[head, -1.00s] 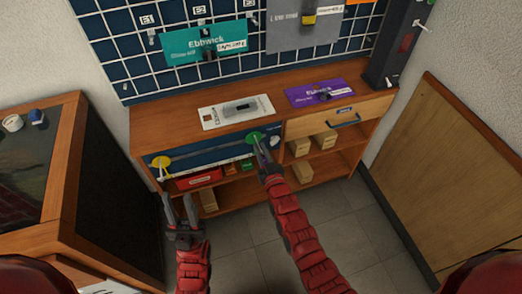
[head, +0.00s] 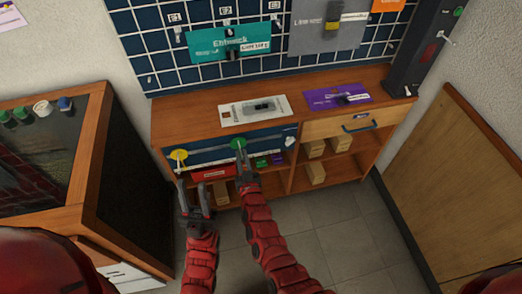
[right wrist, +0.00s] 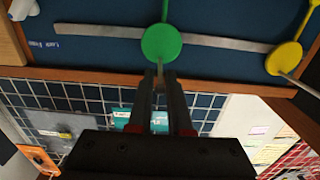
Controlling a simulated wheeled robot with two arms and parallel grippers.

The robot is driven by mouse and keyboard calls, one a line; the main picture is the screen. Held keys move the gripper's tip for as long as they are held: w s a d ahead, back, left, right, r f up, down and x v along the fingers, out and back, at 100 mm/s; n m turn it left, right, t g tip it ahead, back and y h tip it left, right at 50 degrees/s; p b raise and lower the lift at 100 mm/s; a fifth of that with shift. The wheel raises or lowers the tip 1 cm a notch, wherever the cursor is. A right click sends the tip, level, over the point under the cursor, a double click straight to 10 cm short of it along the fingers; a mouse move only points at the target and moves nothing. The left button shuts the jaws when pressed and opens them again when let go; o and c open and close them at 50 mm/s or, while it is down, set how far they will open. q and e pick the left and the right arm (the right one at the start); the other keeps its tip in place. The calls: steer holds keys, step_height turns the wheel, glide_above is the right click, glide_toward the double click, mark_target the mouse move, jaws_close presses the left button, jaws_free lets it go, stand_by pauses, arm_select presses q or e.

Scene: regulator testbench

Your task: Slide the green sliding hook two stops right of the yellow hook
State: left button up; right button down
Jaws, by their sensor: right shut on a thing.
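The green sliding hook (head: 238,144) is a round green disc on a pale rail across the blue panel at the front of the bench. The yellow hook (head: 179,155) sits on the same rail, further left. In the right wrist view, which is turned over, the green disc (right wrist: 162,43) is at the middle and the yellow hook (right wrist: 284,57) is at the right. My right gripper (head: 243,160) is shut on the green hook's lower part; its fingertips show at the disc in the wrist view (right wrist: 159,82). My left gripper (head: 196,197) is open and empty, below the yellow hook.
A white hook (head: 290,143) is at the rail's right end. Shelves below hold a red box (head: 213,172) and small cartons. The bench top (head: 200,117) carries a white card and a purple card (head: 338,96). A dark cabinet (head: 125,185) stands left.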

steer(key=a, duration=0.1)
steer(key=s+a, duration=0.1)
steer(key=a, duration=0.2)
steer(key=shift+s+a, duration=0.25)
steer(key=shift+a, duration=0.1)
steer(key=c, duration=0.8)
jaws_free()
steer(key=shift+c, duration=0.2)
steer(key=v, duration=1.7)
steer(key=shift+s+b, duration=0.2)
steer(key=shift+b, duration=0.25)
steer(key=shift+d, duration=0.1)
